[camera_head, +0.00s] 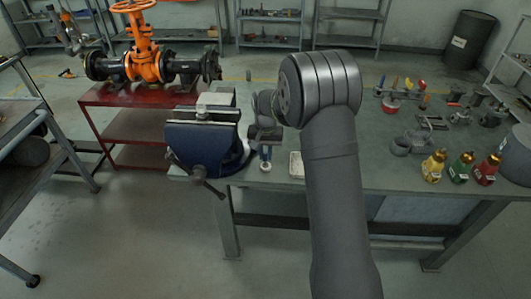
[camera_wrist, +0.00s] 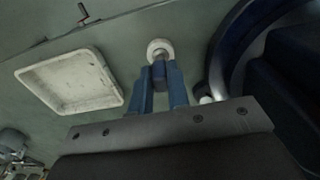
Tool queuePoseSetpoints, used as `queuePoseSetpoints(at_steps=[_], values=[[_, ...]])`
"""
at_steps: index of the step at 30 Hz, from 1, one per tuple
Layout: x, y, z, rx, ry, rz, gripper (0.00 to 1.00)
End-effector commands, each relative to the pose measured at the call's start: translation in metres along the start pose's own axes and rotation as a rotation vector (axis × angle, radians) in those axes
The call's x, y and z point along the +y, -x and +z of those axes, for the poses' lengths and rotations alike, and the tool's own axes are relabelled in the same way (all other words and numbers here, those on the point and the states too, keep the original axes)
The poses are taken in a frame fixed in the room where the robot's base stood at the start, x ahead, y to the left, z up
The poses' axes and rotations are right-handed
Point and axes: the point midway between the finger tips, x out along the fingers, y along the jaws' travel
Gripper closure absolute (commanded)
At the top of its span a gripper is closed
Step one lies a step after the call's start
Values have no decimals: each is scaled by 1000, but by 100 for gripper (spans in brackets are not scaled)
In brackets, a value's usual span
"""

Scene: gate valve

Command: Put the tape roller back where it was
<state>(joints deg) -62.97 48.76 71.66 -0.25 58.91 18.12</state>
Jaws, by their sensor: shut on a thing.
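The tape roller shows as a small white round roll (camera_wrist: 160,47) just beyond my gripper's fingertips in the wrist view, with a dark part between the fingers. My gripper (camera_wrist: 158,78) has two blue fingers closed in on it. In the head view my gripper (camera_head: 265,153) points down over the bench's front edge area, right of the vise, and the white roll (camera_head: 265,167) shows just below the fingers. I cannot tell whether the roll touches the bench top.
A blue vise (camera_head: 198,145) stands close left of my gripper; it fills the right of the wrist view (camera_wrist: 285,65). A shallow white tray (camera_head: 296,165) lies close right on the green bench (camera_head: 255,182). Three coloured bottles (camera_head: 462,168) and several tools stand farther right.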

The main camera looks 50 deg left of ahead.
Motion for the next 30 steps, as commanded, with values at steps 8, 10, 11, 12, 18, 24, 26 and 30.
queuePoseSetpoints(at_steps=[8,10,11,12,18,24,26,30], values=[[0,-3,0,0,0,0,72],[0,-3,0,0,0,0,62],[0,-3,0,-1,0,0,62],[0,-3,0,-1,0,0,62],[0,-2,0,0,0,0,62],[0,20,-1,3,0,-1,62],[0,32,-1,3,0,-1,62],[0,63,-1,4,0,-1,62]])
